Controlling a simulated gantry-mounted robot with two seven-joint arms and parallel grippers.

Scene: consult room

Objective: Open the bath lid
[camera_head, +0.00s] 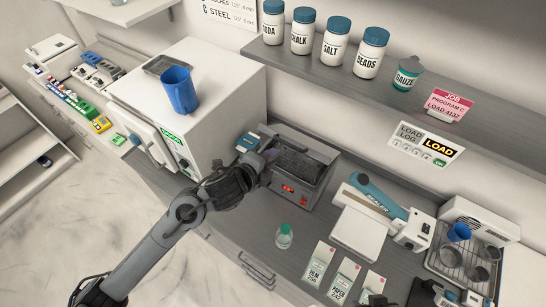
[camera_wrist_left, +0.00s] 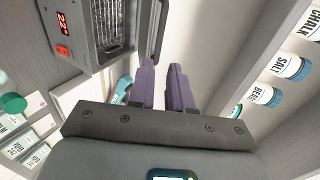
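The bath (camera_head: 318,187) is a grey metal box with a red lit display, standing on the counter; it also shows at the top left in the left wrist view (camera_wrist_left: 82,52). Its top (camera_head: 300,158) looks dark, and I cannot tell the lid's exact position. A thin dark bar (camera_wrist_left: 161,28) runs along the bath's edge in the left wrist view. My left gripper (camera_head: 268,157), with purple fingers, is at the bath's left end; in the left wrist view its fingertips (camera_wrist_left: 162,66) are apart, with nothing seen between them, close to the bar. My right gripper is not in view.
A white machine (camera_head: 226,97) with a blue cup (camera_head: 179,90) stands left of the bath. A sealer (camera_head: 362,222) is to the right, a small green-capped jar (camera_head: 284,237) in front. A shelf (camera_head: 330,75) with labelled jars runs above and behind.

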